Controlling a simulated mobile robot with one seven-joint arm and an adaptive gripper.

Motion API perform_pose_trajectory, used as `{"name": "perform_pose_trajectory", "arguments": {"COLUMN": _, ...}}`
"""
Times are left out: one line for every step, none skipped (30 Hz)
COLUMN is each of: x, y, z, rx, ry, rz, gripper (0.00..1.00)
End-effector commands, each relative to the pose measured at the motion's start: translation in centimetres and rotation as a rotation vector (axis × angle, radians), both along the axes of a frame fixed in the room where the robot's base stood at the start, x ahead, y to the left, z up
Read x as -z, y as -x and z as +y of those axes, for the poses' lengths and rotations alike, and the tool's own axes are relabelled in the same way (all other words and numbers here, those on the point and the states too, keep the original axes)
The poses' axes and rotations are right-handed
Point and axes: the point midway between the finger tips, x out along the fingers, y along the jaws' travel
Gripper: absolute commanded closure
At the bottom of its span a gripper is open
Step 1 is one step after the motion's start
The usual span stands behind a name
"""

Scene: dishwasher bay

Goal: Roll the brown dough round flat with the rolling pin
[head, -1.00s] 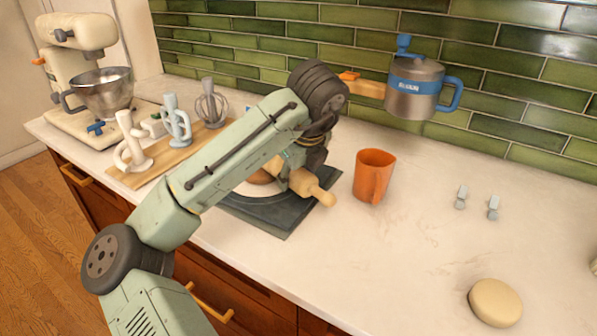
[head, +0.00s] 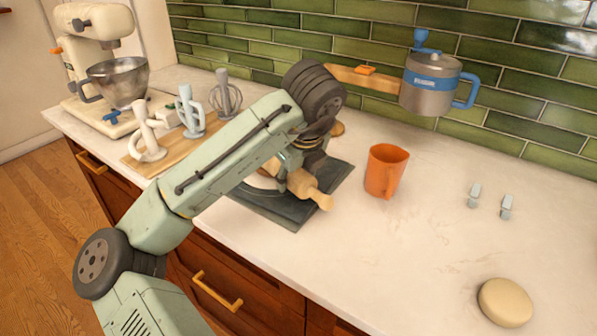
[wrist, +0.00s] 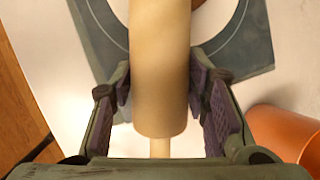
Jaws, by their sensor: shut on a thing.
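The rolling pin (head: 306,187) is pale wood with a handle at its near end. It lies across the dark mat (head: 283,210), which has a pale ring on it. My gripper (head: 287,170) is shut on the pin; in the wrist view, one finger is on each side of the pin (wrist: 160,65), and my gripper (wrist: 160,90) is near its handle end. The brown dough round is mostly or wholly hidden behind my arm; only a sliver of brown (head: 269,168) shows beside the gripper, and I cannot tell its shape.
An orange jug (head: 384,172) stands right of the mat. A tan disc (head: 506,302) and two small grey pieces (head: 490,200) lie farther right. A board (head: 172,138) with mixer attachments and a stand mixer (head: 105,50) are left. A steel pot (head: 431,85) is at the back.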

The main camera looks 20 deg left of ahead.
Motion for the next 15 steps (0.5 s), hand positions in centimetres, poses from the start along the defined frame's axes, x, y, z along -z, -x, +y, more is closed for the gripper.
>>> {"name": "perform_pose_trajectory", "arguments": {"x": 0.06, "y": 0.19, "z": 0.17, "rx": -0.001, "ry": 0.001, "rz": 0.001, "gripper": 0.91}}
{"name": "perform_pose_trajectory", "arguments": {"x": 0.06, "y": 0.25, "z": 0.21, "rx": -0.001, "ry": 0.001, "rz": 0.001, "gripper": 0.91}}
{"name": "perform_pose_trajectory", "arguments": {"x": 0.07, "y": 0.30, "z": 0.23, "rx": -0.001, "ry": 0.001, "rz": 0.001, "gripper": 0.91}}
{"name": "perform_pose_trajectory", "arguments": {"x": 0.07, "y": 0.30, "z": 0.23, "rx": -0.001, "ry": 0.001, "rz": 0.001, "gripper": 0.91}}
{"name": "perform_pose_trajectory", "arguments": {"x": 0.07, "y": 0.31, "z": 0.23, "rx": -0.001, "ry": 0.001, "rz": 0.001, "gripper": 0.91}}
{"name": "perform_pose_trajectory", "arguments": {"x": 0.07, "y": 0.30, "z": 0.22, "rx": -0.001, "ry": 0.001, "rz": 0.002, "gripper": 0.91}}
{"name": "perform_pose_trajectory", "arguments": {"x": 0.07, "y": 0.30, "z": 0.22, "rx": -0.001, "ry": 0.001, "rz": 0.002, "gripper": 0.91}}
{"name": "perform_pose_trajectory", "arguments": {"x": 0.08, "y": 0.30, "z": 0.22, "rx": -0.001, "ry": 0.001, "rz": 0.002, "gripper": 0.91}}
{"name": "perform_pose_trajectory", "arguments": {"x": 0.08, "y": 0.29, "z": 0.22, "rx": -0.001, "ry": 0.001, "rz": 0.002, "gripper": 0.91}}
{"name": "perform_pose_trajectory", "arguments": {"x": 0.08, "y": 0.29, "z": 0.20, "rx": -0.001, "ry": 0.001, "rz": 0.002, "gripper": 0.91}}
{"name": "perform_pose_trajectory", "arguments": {"x": 0.09, "y": 0.26, "z": 0.19, "rx": -0.001, "ry": 0.001, "rz": 0.002, "gripper": 0.91}}
{"name": "perform_pose_trajectory", "arguments": {"x": 0.09, "y": 0.20, "z": 0.13, "rx": 0.000, "ry": 0.001, "rz": 0.002, "gripper": 0.91}}
{"name": "perform_pose_trajectory", "arguments": {"x": 0.09, "y": 0.14, "z": 0.08, "rx": 0.000, "ry": 0.001, "rz": 0.002, "gripper": 0.91}}
{"name": "perform_pose_trajectory", "arguments": {"x": 0.08, "y": 0.05, "z": 0.01, "rx": 0.000, "ry": 0.001, "rz": 0.002, "gripper": 0.91}}
{"name": "perform_pose_trajectory", "arguments": {"x": 0.08, "y": -0.08, "z": -0.10, "rx": 0.001, "ry": 0.001, "rz": 0.002, "gripper": 0.91}}
